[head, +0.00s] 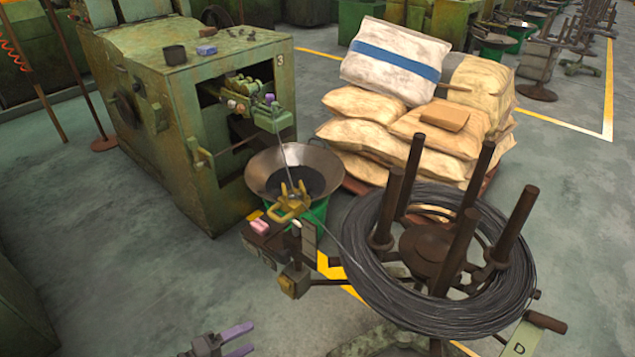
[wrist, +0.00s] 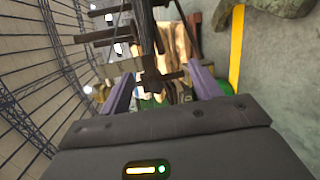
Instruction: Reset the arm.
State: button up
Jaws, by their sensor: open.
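My gripper (head: 243,340) is at the bottom edge of the head view, low and left of the wire stand. Its two purple fingers are apart with nothing between them. In the wrist view my gripper (wrist: 163,85) shows both fingers spread, with dark posts and blurred items beyond them. The rest of my arm is mostly outside the head view.
A wire coil (head: 440,318) lies around a rusty post stand (head: 425,245) at right. A green machine (head: 190,160) stands at left, with a wide pan (head: 258,172) beside it. Stacked sacks (head: 395,62) stand behind. Floor (head: 130,270) at lower left is clear.

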jog(key=w+d+r+m+g+y, duration=0.25)
jog(key=d+g, duration=0.25)
jog(key=d, duration=0.4)
jog(key=w+d+r+m+g+y, duration=0.2)
jog(key=w+d+r+g+y, duration=0.15)
jog(key=d+g, duration=0.35)
jog(key=s+d+r+m+t+y, duration=0.2)
jog(key=d+r+t+y, duration=0.1)
jog(key=d+r, duration=0.4)
jog(key=s+d+r+m+t+y, duration=0.2)
jog(key=d+r+y, duration=0.15)
jog(key=d, duration=0.55)
jog(key=w+p+v, duration=0.2)
jog(key=p+v, duration=0.9)
jog(key=w+r+p+v, duration=0.1)
jog(key=w+p+v, duration=0.1)
jog(key=p+v, duration=0.9)
jog(key=shift+w+r+p, duration=0.3)
jog(key=shift+r+p, duration=0.05)
jog(key=shift+c, duration=0.2)
